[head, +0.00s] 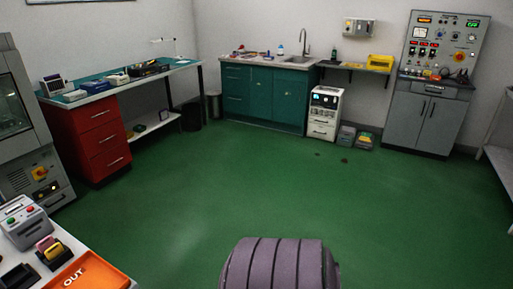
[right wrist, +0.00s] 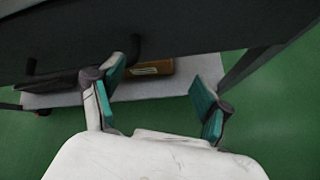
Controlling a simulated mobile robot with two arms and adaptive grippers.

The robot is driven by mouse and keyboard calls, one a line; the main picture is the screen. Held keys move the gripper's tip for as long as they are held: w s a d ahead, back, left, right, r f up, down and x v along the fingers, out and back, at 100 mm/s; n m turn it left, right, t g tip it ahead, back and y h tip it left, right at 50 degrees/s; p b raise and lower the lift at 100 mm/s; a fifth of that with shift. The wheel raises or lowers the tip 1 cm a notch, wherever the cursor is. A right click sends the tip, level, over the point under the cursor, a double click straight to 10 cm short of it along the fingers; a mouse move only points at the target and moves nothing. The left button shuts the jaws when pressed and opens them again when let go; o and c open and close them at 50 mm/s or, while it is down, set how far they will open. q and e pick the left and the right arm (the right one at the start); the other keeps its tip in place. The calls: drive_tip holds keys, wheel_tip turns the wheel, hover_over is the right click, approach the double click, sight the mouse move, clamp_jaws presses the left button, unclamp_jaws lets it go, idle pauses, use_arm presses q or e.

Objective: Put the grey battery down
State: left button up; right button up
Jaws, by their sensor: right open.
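My right gripper (right wrist: 157,76) shows in the right wrist view with its two teal-padded fingers spread wide. Nothing is between the pads in its grasp. Beyond the fingers, a brown box with a pale label (right wrist: 152,69) lies on a pale lower shelf (right wrist: 180,88), apart from the fingers as far as I can tell. I cannot make out a grey battery for certain in either view. My left gripper is not in view.
A dark table edge (right wrist: 190,25) spans above the shelf, with a dark leg at right. A bench at lower left carries an orange OUT tray (head: 88,272) and a grey button box (head: 25,222). Red drawers (head: 98,140) stand behind.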

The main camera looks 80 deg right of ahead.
drive_tip(key=s+d+f+m+g+y, duration=0.1)
drive_tip(key=s+d+f+m+g, duration=0.15)
drive_tip(key=s+f+m, duration=0.7)
drive_tip(key=s+d+f+m+g+y, duration=0.1)
drive_tip(key=s+d+f+m+g, duration=0.3)
drive_tip(key=f, duration=1)
drive_tip(key=s+d+f+m+g, duration=0.1)
drive_tip(key=s+f+m, duration=0.4)
drive_tip(key=s, duration=0.7)
drive_tip(key=s+d+f+m+g, duration=0.1)
drive_tip(key=s+d+f+m, duration=0.2)
drive_tip(key=s, duration=0.9)
wheel_tip(320, 180, down, 2)
drive_tip(key=m, duration=0.4)
drive_tip(key=shift+s+f, duration=0.2)
drive_tip(key=shift+a, duration=0.1)
